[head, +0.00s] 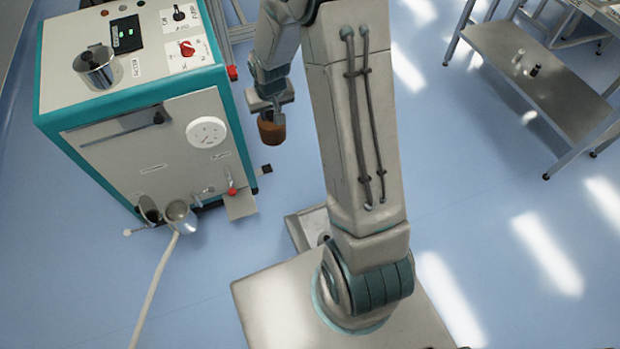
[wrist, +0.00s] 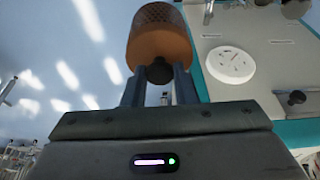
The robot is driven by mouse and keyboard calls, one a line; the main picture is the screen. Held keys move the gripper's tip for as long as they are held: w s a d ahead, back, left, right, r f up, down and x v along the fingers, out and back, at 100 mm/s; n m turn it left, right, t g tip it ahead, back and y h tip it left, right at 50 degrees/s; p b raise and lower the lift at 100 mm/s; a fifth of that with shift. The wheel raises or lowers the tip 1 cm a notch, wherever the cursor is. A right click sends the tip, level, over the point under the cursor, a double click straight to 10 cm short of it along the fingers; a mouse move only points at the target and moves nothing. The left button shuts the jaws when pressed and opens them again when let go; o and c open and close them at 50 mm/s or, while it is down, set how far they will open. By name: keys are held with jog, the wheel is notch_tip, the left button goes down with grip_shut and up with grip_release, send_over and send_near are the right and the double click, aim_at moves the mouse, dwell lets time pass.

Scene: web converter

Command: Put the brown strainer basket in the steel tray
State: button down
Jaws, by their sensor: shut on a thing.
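The brown strainer basket (head: 271,128) hangs in the air to the right of the teal-edged machine in the head view. In the wrist view the basket (wrist: 159,40) shows its meshed side, its smooth brown band and a dark round knob. My gripper (head: 278,116) is shut on the basket. In the wrist view the two fingers of my gripper (wrist: 159,85) stand on either side of the dark knob. I cannot make out a steel tray for certain in either view.
The teal-edged machine (head: 140,130) stands at left, with a steel pot (head: 97,68) on top. Steel cups (head: 180,215) and a pale hose (head: 152,290) are at its lower front. A steel shelf table (head: 540,75) stands at upper right.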

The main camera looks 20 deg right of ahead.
jog(key=s+d+f+m+g+h+b, duration=0.15)
jog(key=s+d+f+m+b, duration=0.25)
jog(key=d+f+m+b, duration=0.9)
jog(key=s+d+f+m+g+b, duration=0.15)
jog(key=s+f+m+b, duration=0.4)
jog(key=f, duration=1.55)
jog(key=s+d+f+m+g+h+b, duration=0.1)
jog(key=s+d+f+m+g+b, duration=0.25)
jog(key=d+f+m+b, duration=0.95)
jog(key=w+a+f+n+b, duration=0.1)
jog(key=w+a+f+n, duration=0.1)
jog(key=w+a+f, duration=0.2)
jog(key=w+a+f+n+b, duration=0.2)
jog(key=w+a+f, duration=0.2)
jog(key=a+f, duration=0.6)
jog(key=shift+a+f+t, duration=0.15)
jog(key=shift+f+t, duration=0.2)
jog(key=shift+f, duration=0.3)
jog(key=shift+f, duration=0.15)
jog(key=c, duration=1.2)
grip_release()
jog(key=shift+o, duration=0.2)
